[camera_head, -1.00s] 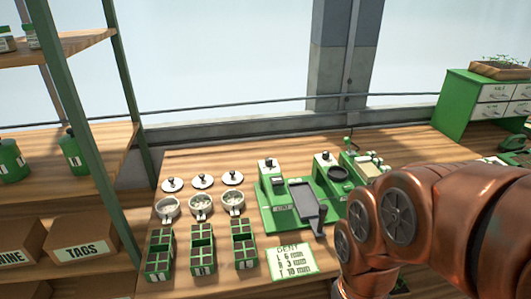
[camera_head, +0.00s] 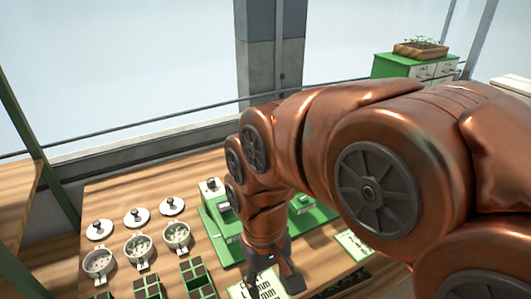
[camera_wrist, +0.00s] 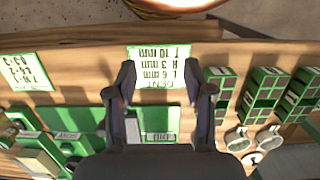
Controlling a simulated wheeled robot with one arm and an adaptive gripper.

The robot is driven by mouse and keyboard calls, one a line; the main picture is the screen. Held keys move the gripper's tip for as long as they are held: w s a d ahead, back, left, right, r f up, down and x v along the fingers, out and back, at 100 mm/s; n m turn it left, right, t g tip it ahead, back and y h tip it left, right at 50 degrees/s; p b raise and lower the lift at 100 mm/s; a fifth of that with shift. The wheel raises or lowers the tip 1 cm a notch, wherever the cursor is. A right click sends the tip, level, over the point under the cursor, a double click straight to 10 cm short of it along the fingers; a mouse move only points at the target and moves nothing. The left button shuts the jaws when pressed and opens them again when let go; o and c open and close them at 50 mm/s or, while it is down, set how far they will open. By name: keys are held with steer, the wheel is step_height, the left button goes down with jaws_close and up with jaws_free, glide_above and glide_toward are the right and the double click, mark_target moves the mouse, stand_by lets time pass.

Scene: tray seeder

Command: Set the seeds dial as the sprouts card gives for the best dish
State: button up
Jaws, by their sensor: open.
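My gripper (camera_wrist: 160,82) is open and empty, pointing down above the bench beside the green seeder machine. In the head view my gripper (camera_head: 272,275) is low in front of the machine (camera_head: 222,235), which my arm mostly hides. A card headed DENT (camera_wrist: 160,65) shows upside down between and beyond my fingers, listing L 6 mm, R 3 mm, T 10 mm. A second card (camera_wrist: 24,73) lies at the left of the wrist view, its text too small to read surely. Three round dishes with seeds (camera_head: 99,263) (camera_head: 138,247) (camera_head: 176,236) stand at left. I cannot make out the seeds dial.
Three knobbed lids (camera_head: 137,217) lie behind the dishes. Green cell trays (camera_wrist: 265,88) stand beside the DENT card. A green drawer cabinet (camera_head: 392,66) with a planter (camera_head: 421,48) is at the back right. A shelf unit (camera_head: 20,195) edges the left.

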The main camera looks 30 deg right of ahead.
steer(key=w+d+r+m, duration=0.1)
steer(key=w+d+r, duration=0.1)
steer(key=w, duration=0.4)
steer(key=w+d+r+m, duration=0.1)
steer(key=w+r, duration=0.1)
steer(key=w, duration=0.3)
steer(key=w+d+r+m, duration=0.1)
steer(key=w+d+m, duration=0.1)
steer(key=w+d, duration=0.4)
steer(key=w+d+m+t, duration=0.1)
steer(key=w+d+m, duration=0.2)
steer(key=w+d, duration=0.3)
steer(key=w+d+r+m+p, duration=0.1)
steer(key=w+d+m, duration=0.1)
steer(key=w+d, duration=0.5)
steer(key=shift+w+d+r+m+t, duration=0.1)
steer(key=shift+w+r+m+t, duration=0.05)
steer(key=shift+w, duration=0.7)
steer(key=shift+w+r+m+t, duration=0.15)
steer(key=shift+w, duration=0.65)
steer(key=shift+w+d, duration=0.2)
steer(key=shift+d, duration=0.15)
steer(key=shift+w+d+f, duration=0.1)
steer(key=shift+d+f, duration=0.1)
steer(key=shift+f, duration=0.05)
steer(key=shift+f+p, duration=0.95)
steer(key=shift+f, duration=2.8)
steer(key=shift+c, duration=0.2)
jaws_close()
